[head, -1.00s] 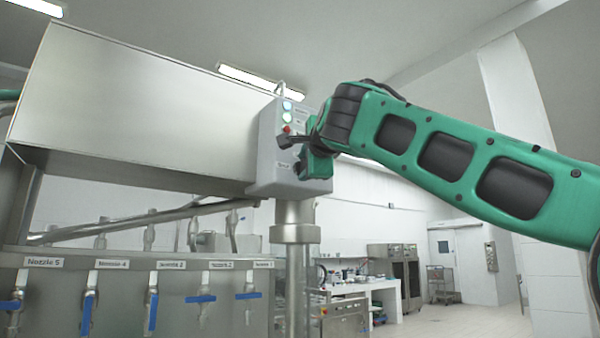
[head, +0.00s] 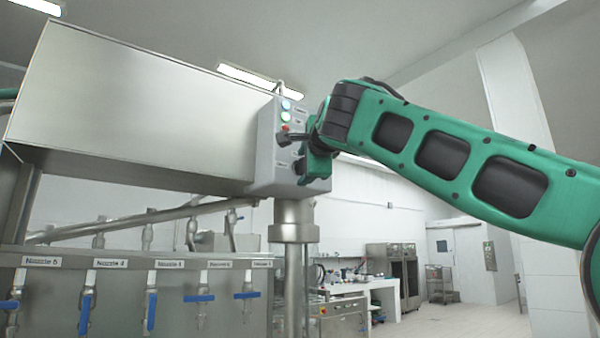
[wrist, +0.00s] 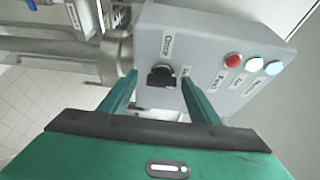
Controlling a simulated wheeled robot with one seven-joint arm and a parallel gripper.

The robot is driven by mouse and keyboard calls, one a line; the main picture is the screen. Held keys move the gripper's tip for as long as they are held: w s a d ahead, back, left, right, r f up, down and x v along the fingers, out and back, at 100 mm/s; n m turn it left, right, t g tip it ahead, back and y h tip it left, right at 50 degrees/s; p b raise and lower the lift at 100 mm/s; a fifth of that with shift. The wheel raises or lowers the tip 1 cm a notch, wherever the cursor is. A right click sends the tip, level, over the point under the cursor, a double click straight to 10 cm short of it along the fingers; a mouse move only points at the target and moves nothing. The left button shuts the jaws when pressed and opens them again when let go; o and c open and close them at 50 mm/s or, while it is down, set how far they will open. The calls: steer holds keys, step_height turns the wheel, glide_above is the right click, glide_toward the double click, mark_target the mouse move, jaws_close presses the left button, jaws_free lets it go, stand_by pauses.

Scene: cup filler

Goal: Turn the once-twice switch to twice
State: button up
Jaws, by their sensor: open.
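The grey control box (head: 266,150) hangs on a steel post in the head view, with my gripper (head: 290,150) at its front face. In the wrist view the box panel (wrist: 205,40) carries the black once-twice switch knob (wrist: 161,76). An "Once" label (wrist: 167,44) sits beside the knob; the other label by it is partly hidden. My gripper (wrist: 158,92) is open, with one green finger on each side of the knob. I cannot tell whether the fingers touch it or exactly which way the knob points.
A red button (wrist: 233,61), a whitish-green button (wrist: 254,64) and a blue button (wrist: 273,68) sit right of the knob in the wrist view. A large steel tank (head: 130,110) adjoins the box. Nozzles with blue handles (head: 152,312) hang below it.

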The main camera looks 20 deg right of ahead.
steer(key=s, duration=1)
steer(key=shift+s+a, duration=0.25)
steer(key=shift+a, duration=0.15)
steer(key=s+d+f+n+g+h, duration=0.1)
steer(key=d+f+n+g, duration=0.15)
steer(key=d+f, duration=0.7)
steer(key=d+f+n+g, duration=0.2)
steer(key=f+g, duration=0.2)
steer(key=f, duration=1.2)
steer(key=s+d+f+n+g+h, duration=0.1)
steer(key=d+f+n+g, duration=0.35)
steer(key=f, duration=0.85)
steer(key=s+d+f+n+g+y, duration=0.1)
steer(key=s+d+f+g, duration=0.15)
steer(key=s+f, duration=0.5)
steer(key=s+d+f+g, duration=0.1)
steer(key=s+d+f, duration=0.3)
steer(key=f, duration=0.6)
steer(key=s+a+f+n+g+y, duration=0.2)
steer(key=s+a+f+g, duration=0.1)
steer(key=s+f, duration=0.9)
steer(key=s+a, duration=0.1)
steer(key=s, duration=0.2)
steer(key=shift+f+n+y, duration=0.2)
steer(key=shift+n+y, duration=0.1)
steer(key=shift+y, duration=0.1)
steer(key=shift+w+g, duration=0.1)
steer(key=shift+g, duration=0.15)
